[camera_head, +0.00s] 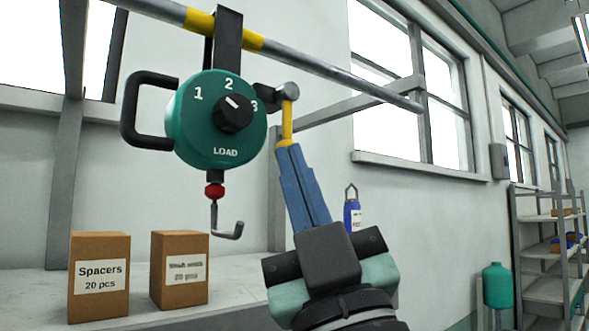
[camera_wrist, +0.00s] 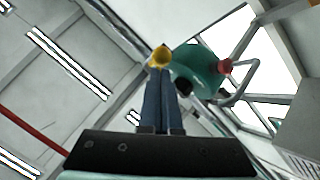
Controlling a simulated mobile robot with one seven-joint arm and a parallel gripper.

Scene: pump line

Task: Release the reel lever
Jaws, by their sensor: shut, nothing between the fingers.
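The reel (camera_head: 205,140) is a round teal body hung from a bar, with a dark dial (camera_head: 233,114), numbers 1 to 3 and the word LOAD. Its yellow lever (camera_head: 287,125) hangs straight down from a grey pivot at the reel's right side. My gripper (camera_head: 287,149) has blue fingers, shut and empty, pointing up with the tips at the lever's lower end. Whether they touch I cannot tell. In the wrist view the lever's round yellow end (camera_wrist: 161,56) shows just beyond the fingertips, with the reel (camera_wrist: 203,72) behind to the right.
A grey bar with yellow bands (camera_head: 250,40) runs overhead. A black handle (camera_head: 145,110) juts left from the reel, and a hook (camera_head: 228,230) hangs below it. Two cardboard boxes (camera_head: 98,278) (camera_head: 180,270) stand on the bench. A blue bottle (camera_head: 352,215) is behind my gripper. Shelving (camera_head: 515,235) stands right.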

